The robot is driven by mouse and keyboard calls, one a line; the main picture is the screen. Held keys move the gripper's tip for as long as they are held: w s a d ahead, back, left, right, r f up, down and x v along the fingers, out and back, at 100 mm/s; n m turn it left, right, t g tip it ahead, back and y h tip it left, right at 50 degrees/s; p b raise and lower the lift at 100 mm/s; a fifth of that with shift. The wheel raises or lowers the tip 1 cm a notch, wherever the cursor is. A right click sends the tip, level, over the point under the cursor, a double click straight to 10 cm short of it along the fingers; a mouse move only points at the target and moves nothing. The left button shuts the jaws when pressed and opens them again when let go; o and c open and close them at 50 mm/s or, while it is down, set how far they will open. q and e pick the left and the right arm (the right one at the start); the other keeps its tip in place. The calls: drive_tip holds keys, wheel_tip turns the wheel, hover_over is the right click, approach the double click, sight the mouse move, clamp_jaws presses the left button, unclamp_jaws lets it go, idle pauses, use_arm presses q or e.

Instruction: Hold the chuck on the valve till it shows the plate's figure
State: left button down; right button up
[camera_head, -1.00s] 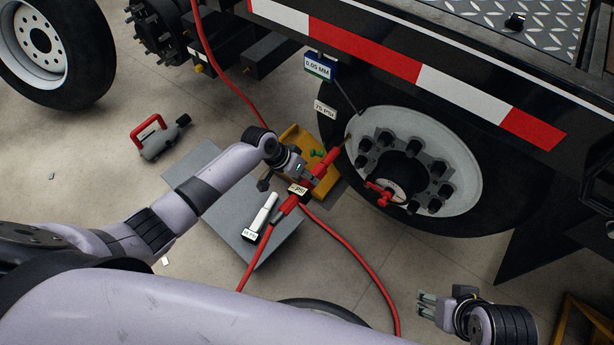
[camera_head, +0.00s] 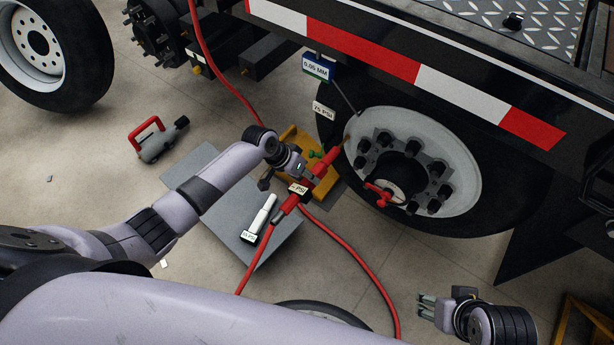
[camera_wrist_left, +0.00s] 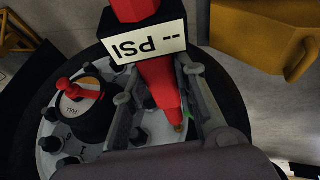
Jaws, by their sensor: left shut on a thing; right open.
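My left gripper (camera_head: 306,174) is shut on the red chuck (camera_head: 328,160), whose tip points up and right at the wheel rim (camera_head: 465,170). In the left wrist view the chuck (camera_wrist_left: 160,84) lies between both fingers, and its display (camera_wrist_left: 143,48) reads "-- PSI", upside down. A small brass-coloured bit, seemingly the valve (camera_wrist_left: 178,127), shows at the chuck's tip; I cannot tell whether they are joined. The white plate (camera_head: 324,109) on the tyre reads "75 PSI". My right gripper (camera_head: 427,306) is open and empty, low at the right.
A red hose (camera_head: 350,257) runs from the chuck across the floor. A blue "0.05 MM" tag (camera_head: 317,67) hangs near the tyre. A red-handled grey tool (camera_head: 158,140) stands left.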

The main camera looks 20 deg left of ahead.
use_arm(q)
drive_tip(key=shift+w+d, duration=0.15)
drive_tip(key=shift+w, duration=0.35)
idle(0.7)
idle(0.4)
